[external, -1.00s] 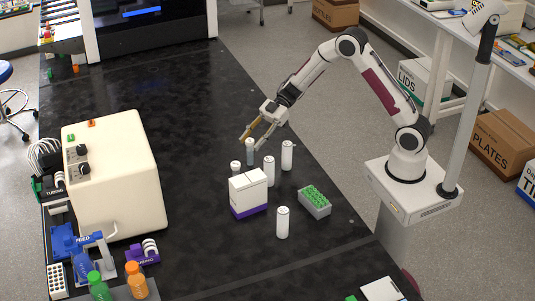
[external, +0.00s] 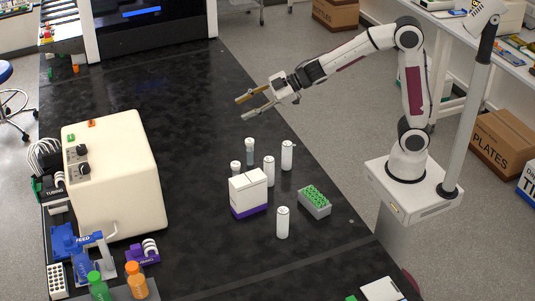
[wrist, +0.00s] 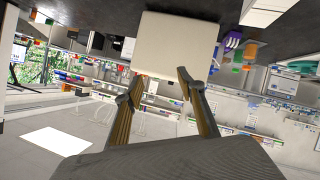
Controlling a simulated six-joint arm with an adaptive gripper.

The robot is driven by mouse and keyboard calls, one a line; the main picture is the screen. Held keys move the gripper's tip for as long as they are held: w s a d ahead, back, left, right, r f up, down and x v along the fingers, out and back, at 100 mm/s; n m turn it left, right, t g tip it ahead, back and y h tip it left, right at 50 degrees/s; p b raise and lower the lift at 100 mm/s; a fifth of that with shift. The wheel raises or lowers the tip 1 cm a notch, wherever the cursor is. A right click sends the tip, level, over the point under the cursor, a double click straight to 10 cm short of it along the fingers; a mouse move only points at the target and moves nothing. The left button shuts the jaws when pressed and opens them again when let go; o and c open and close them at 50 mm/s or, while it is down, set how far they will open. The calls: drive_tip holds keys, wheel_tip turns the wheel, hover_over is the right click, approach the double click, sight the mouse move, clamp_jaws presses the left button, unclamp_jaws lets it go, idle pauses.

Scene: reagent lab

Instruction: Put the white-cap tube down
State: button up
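A clear, greyish tube with a white cap (external: 250,151) stands upright on the black bench in the external view, behind the white box. My gripper (external: 238,107) is raised above and behind it, apart from it. The gripper's two fingers are spread with nothing between them. In the wrist view the fingers (wrist: 155,88) are also apart and empty. The tube does not show in the wrist view.
Several white cylinders, one of them (external: 269,171), stand close around the tube. A white box with a purple base (external: 248,193) and a green-topped rack (external: 314,201) are in front. A large cream machine (external: 117,170) is at left. The bench behind is clear.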

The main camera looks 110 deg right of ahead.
drive_tip(key=s+a+r+m+g+h, duration=0.2)
drive_tip(key=s+a+r+m+g, duration=0.1)
drive_tip(key=s+a, duration=0.75)
drive_tip(key=s+a+f+g+y, duration=0.2)
drive_tip(key=s+a, duration=0.5)
drive_tip(key=s, duration=0.4)
drive_tip(key=s+a+f+g+y, duration=0.1)
drive_tip(key=s+a+f+y, duration=0.2)
drive_tip(key=s+a, duration=0.5)
drive_tip(key=s+f, duration=0.1)
drive_tip(key=s, duration=0.1)
drive_tip(key=shift+s+f+g, duration=0.4)
drive_tip(key=shift+d, duration=0.1)
idle(0.4)
